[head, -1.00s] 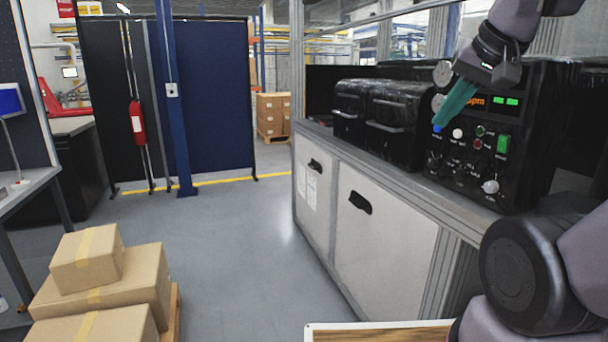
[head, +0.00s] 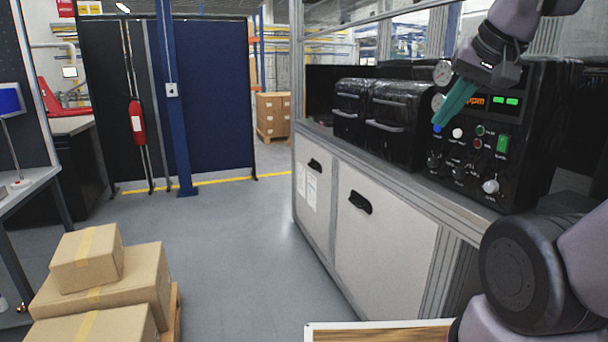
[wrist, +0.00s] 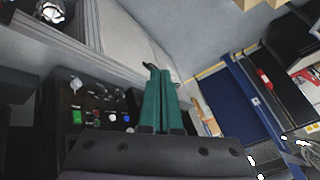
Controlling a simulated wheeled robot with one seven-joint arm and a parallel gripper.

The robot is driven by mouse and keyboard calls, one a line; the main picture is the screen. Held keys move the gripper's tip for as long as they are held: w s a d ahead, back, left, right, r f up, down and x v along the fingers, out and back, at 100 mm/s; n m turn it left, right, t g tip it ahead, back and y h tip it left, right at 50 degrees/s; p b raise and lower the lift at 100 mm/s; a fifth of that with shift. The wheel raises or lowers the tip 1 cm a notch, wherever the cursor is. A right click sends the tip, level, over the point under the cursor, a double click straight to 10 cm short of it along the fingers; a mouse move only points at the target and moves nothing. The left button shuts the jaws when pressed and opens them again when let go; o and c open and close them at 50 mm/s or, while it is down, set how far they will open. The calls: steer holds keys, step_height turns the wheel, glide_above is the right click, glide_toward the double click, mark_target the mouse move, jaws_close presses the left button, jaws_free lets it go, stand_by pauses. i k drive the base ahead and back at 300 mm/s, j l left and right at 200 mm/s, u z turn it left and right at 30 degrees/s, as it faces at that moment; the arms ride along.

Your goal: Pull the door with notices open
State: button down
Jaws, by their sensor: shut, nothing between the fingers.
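The door with notices (head: 312,196) is the farther, narrower white panel of the bench cabinet, with white paper sheets on it and a black handle (head: 315,165) near its top. It looks shut, flush with the plain white door (head: 385,228) beside it, which has its own black handle (head: 360,202). My gripper (head: 437,124), with green fingers, is in front of the black control panel, above the bench and to the right of both doors, apart from their handles. In the wrist view, the fingers (wrist: 161,72) lie together with nothing between them; a black handle shows just beyond their tips.
The control panel (head: 480,150) with knobs and lit buttons stands close to my gripper on the bench. Black cases (head: 395,120) sit left of it. Cardboard boxes (head: 105,285) are stacked at lower left. The grey floor before the doors is clear.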

mark_target(313, 165)
steer(key=i+j, duration=0.25)
steer(key=i, duration=0.25)
steer(key=i+j, duration=0.25)
steer(key=i, duration=0.3)
steer(key=i+j, duration=0.25)
steer(key=i, duration=0.25)
steer(key=i+j, duration=0.25)
steer(key=i, duration=0.25)
steer(key=i+j, duration=0.25)
steer(key=i, duration=0.25)
steer(key=i+j, duration=0.25)
steer(key=i, duration=0.3)
steer(key=i+j, duration=0.25)
steer(key=i, duration=0.25)
